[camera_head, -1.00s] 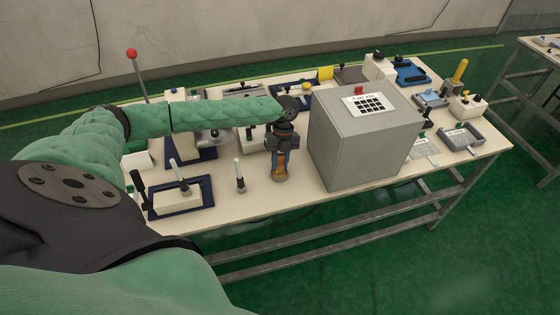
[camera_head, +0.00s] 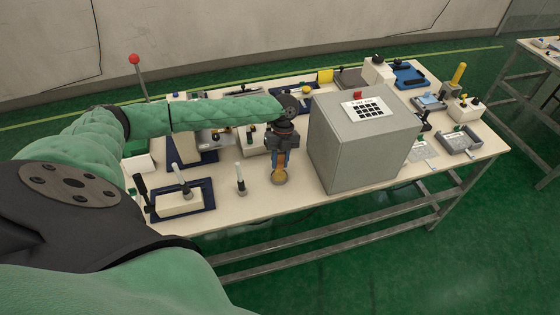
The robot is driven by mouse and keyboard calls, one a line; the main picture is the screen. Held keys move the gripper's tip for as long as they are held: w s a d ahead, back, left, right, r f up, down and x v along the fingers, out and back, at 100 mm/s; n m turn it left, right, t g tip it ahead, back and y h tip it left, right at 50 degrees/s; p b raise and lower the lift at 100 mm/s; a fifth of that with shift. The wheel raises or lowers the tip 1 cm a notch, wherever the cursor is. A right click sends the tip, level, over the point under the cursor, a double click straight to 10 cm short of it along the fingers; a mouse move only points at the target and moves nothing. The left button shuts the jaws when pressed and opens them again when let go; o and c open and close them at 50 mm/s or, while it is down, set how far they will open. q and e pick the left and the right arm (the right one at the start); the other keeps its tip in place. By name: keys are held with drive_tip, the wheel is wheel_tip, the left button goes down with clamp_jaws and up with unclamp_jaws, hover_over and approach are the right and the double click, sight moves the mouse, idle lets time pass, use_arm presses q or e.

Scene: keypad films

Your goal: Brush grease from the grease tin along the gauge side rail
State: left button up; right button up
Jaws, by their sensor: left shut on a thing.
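My left gripper (camera_head: 281,160) reaches in from the left and points down, close to the front edge of the table. It is shut on a thin thing, probably the brush, mostly hidden between the fingers. Directly below the fingertips is a small round amber-topped tin (camera_head: 279,179), which looks like the grease tin. I cannot tell whether the held thing touches the tin. I cannot pick out the gauge side rail for certain; dark blue fixtures stand on the table to the left. My right gripper is out of view.
A large grey box (camera_head: 357,150) with a keypad stands just right of my gripper. A small upright white-handled tool (camera_head: 240,179) and a blue-based fixture (camera_head: 181,200) are to the left. Trays and blocks crowd the right end. A red-knobbed lever (camera_head: 139,75) stands behind my arm.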

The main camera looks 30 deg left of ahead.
sight(280, 154)
use_arm(q)
drive_tip(key=shift+r+p, duration=1.6)
drive_tip(key=shift+r, duration=0.65)
